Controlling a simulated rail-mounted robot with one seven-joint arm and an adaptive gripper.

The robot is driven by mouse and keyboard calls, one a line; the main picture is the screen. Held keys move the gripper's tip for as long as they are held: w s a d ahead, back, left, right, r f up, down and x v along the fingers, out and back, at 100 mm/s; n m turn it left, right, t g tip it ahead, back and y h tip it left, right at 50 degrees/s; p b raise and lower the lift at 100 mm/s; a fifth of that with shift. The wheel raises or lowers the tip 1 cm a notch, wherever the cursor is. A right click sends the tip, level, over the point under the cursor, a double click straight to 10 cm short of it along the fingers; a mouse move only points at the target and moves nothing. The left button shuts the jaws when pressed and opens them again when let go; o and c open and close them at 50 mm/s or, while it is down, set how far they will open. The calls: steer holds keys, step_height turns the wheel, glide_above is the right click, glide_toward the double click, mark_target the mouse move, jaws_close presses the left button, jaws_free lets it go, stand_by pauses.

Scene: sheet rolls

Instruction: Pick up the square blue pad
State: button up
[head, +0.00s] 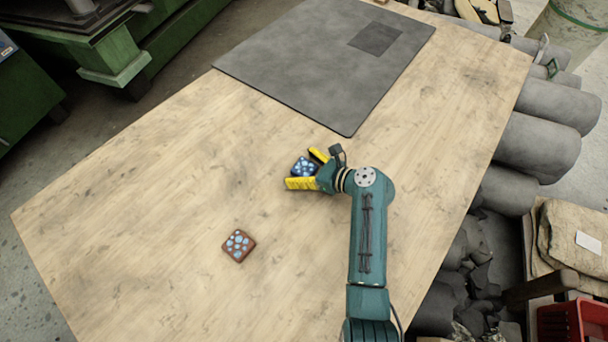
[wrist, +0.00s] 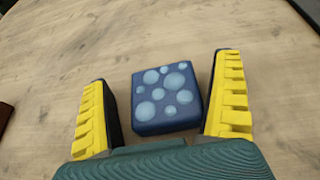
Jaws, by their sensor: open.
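The square blue pad (head: 304,167) is dark blue with light blue round spots and lies on the wooden table. In the wrist view the pad (wrist: 166,97) sits between the two yellow fingers, with a gap on each side; the right finger is the closer one. My gripper (head: 305,170) is open around the pad and holds nothing. My gripper also shows at the bottom of the wrist view (wrist: 165,105). I cannot tell how far the fingertips are above the table.
A brown square pad with light blue spots (head: 238,245) lies nearer on the table (head: 140,215); its dark edge shows at the left of the wrist view. A grey mat (head: 300,60) with a darker square patch (head: 375,39) covers the far end. The table's left part is clear.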

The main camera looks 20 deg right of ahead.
steer(key=shift+w, duration=0.3)
steer(key=shift+s, duration=0.1)
steer(key=c, duration=1.3)
